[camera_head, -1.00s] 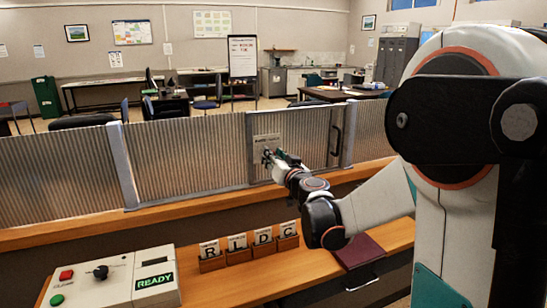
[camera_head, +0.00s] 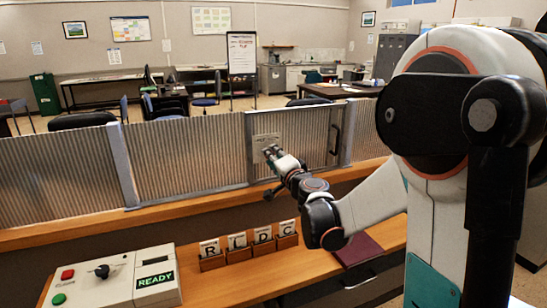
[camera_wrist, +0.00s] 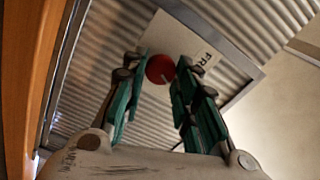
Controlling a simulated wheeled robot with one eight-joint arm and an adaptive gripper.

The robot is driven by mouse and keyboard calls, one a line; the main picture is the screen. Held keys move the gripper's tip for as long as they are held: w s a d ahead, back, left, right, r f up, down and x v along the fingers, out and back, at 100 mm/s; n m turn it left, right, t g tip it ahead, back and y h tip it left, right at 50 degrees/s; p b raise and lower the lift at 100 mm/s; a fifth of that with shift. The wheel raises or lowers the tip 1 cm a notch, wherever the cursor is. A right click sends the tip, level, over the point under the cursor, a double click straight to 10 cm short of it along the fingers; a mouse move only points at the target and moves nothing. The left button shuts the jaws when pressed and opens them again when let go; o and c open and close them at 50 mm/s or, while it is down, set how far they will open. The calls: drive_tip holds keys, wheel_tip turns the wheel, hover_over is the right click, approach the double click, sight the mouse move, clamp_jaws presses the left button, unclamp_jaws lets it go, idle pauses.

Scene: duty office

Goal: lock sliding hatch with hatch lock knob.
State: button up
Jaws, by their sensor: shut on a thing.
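The sliding hatch (camera_head: 303,140) is a ribbed translucent panel in a metal frame above the counter, with a dark vertical handle (camera_head: 336,135) at its right. A pale label plate (camera_head: 265,140) is on its upper left. My gripper (camera_head: 269,151) reaches the panel just below that plate. The knob is hidden behind my gripper in the head view. Part of the label's lettering is covered.
A wooden ledge (camera_head: 70,233) runs under the panels. On the lower counter are a control box (camera_head: 118,270) with red and green buttons, a black knob and a READY display, several lettered cards in wooden holders (camera_head: 240,256), and a dark red folder (camera_head: 362,250).

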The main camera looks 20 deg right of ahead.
drive_tip(key=shift+m, duration=1.9)
drive_tip(key=o, duration=1)
drive_tip(key=shift+d+f, duration=0.1)
drive_tip(key=s, duration=1.2)
drive_tip(key=shift+a, duration=0.35)
drive_tip(key=shift+w, duration=0.1)
